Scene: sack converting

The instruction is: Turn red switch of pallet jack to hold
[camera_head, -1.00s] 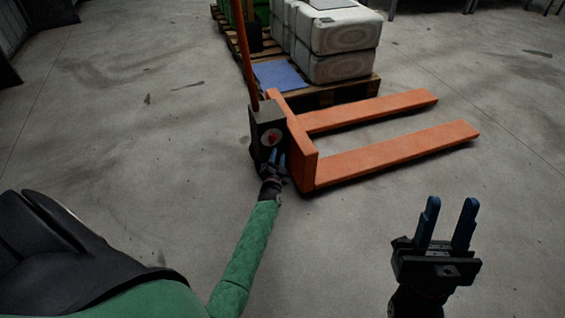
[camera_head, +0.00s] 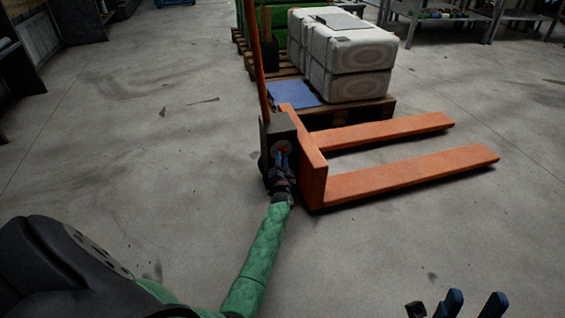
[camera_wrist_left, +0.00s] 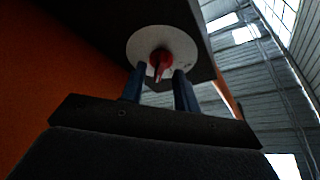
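The orange pallet jack (camera_head: 410,174) stands on the floor, its forks pointing right. On the dark box (camera_head: 281,128) at its handle end is a round pale plate with the red switch (camera_head: 282,150). In the left wrist view the red switch (camera_wrist_left: 160,62) sits at the middle of the pale disc (camera_wrist_left: 180,44). My left gripper (camera_head: 282,162) is at the switch; its two blue fingers (camera_wrist_left: 160,84) are apart, one to each side of the switch's lower part. I cannot tell whether they touch it. My right gripper (camera_head: 475,302) is open and empty at the bottom right, partly cut off.
A wooden pallet (camera_head: 350,112) with white sacks (camera_head: 345,60) and a blue sheet (camera_head: 293,95) stands behind the jack. The jack's orange handle (camera_head: 255,60) rises beside the box. Tables (camera_head: 440,15) stand at the back right. The floor in front is clear.

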